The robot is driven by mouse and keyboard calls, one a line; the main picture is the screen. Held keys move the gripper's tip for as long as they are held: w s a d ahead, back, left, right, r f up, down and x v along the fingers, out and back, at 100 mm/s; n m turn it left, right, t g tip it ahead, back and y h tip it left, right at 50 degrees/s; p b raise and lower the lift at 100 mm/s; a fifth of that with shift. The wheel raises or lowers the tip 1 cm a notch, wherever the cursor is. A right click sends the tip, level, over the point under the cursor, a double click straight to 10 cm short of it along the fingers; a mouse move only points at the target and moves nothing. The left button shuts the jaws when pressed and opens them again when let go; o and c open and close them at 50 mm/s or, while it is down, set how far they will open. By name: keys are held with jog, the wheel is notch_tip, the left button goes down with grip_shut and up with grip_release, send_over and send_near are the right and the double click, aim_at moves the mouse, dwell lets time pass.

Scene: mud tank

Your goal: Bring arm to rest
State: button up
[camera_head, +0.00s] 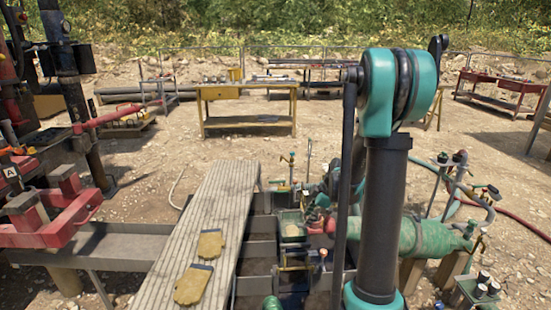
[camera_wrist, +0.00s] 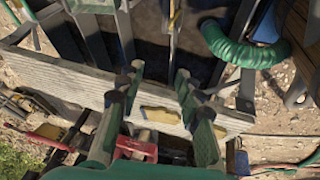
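My arm (camera_head: 385,200), teal and black, rises in the right foreground of the head view. It bends at a high teal elbow (camera_head: 378,95), and a thinner link runs back down. My gripper (camera_wrist: 158,73) shows in the wrist view with its two fingers apart and nothing held between them. It is above the mud tank (camera_wrist: 140,38) and the grey plank walkway (camera_wrist: 70,77). In the head view I cannot make out the fingers; my arm hides part of that area.
Two tan gloves (camera_head: 211,243) (camera_head: 193,285) lie on the plank walkway (camera_head: 222,190). Red rig equipment (camera_head: 45,225) stands left. A green pipe (camera_head: 425,238) and valves are right of my arm. A yellow workbench (camera_head: 247,107) stands behind, with open dirt ground before it.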

jog(key=s+r+m+t+h, duration=0.1)
jog(key=s+r+m+h, duration=0.1)
jog(key=s+m, duration=1.4)
jog(key=s+h, duration=0.1)
jog(key=s, duration=0.7)
jog(key=shift+s+d+h, duration=0.2)
jog(key=shift+d+h, duration=0.1)
jog(key=shift+h, duration=0.1)
jog(key=shift+o, duration=0.6)
